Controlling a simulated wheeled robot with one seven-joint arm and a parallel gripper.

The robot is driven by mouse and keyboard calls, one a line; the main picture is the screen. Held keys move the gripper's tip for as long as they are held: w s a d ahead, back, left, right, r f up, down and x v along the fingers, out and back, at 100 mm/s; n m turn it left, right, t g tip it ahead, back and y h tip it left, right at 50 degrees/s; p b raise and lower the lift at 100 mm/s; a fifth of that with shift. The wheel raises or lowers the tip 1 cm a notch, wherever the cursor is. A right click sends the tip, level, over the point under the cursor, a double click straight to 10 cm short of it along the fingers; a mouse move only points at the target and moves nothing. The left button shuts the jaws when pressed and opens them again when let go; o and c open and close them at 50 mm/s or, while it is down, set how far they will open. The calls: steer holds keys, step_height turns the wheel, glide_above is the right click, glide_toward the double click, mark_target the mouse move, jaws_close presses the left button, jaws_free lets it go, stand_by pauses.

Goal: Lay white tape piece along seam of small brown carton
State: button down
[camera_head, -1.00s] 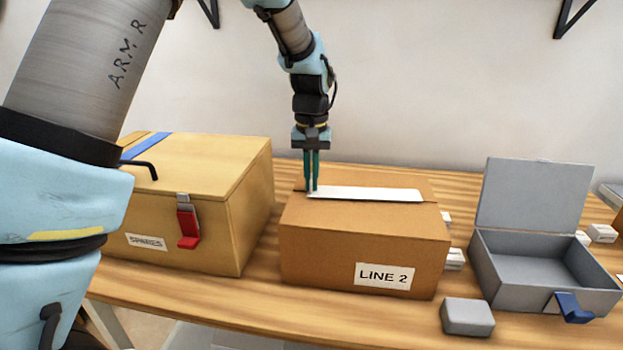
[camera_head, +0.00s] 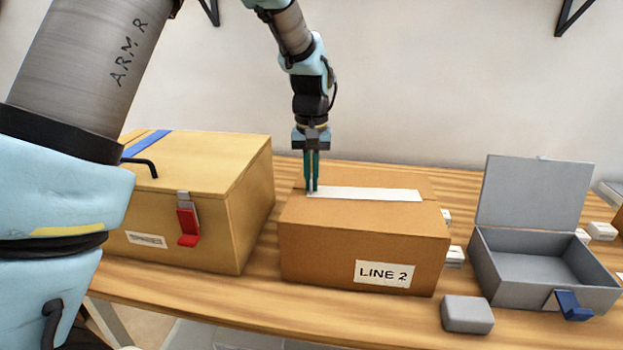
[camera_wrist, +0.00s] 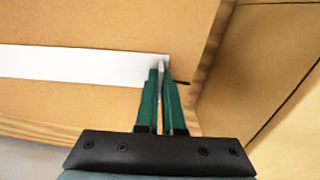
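The small brown carton (camera_head: 330,238), labelled LINE 2, stands closed on the table in the head view. The white tape piece (camera_head: 368,194) stretches across its top, along the middle. It also shows in the wrist view as a flat white strip (camera_wrist: 80,66) coming in from the left edge. My gripper (camera_head: 312,188) points down at the tape's left end. In the wrist view its green fingers (camera_wrist: 161,72) are close together at the tape's end, with a thin pale sliver between them. Whether the whole strip touches the cardboard is hard to tell.
A larger tan box (camera_head: 225,205) with a red latch stands close on the left. An open grey case (camera_head: 500,290) with a blue latch stands at right. A grey block (camera_head: 467,315) lies before it. Small white boxes (camera_head: 454,257) sit behind the carton's right side.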

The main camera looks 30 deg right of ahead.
steer(key=c, duration=1)
jaws_free()
steer(key=shift+o, duration=0.2)
step_height(320, 180, up, 11)
steer(key=b, duration=0.2)
steer(key=shift+f, duration=0.1)
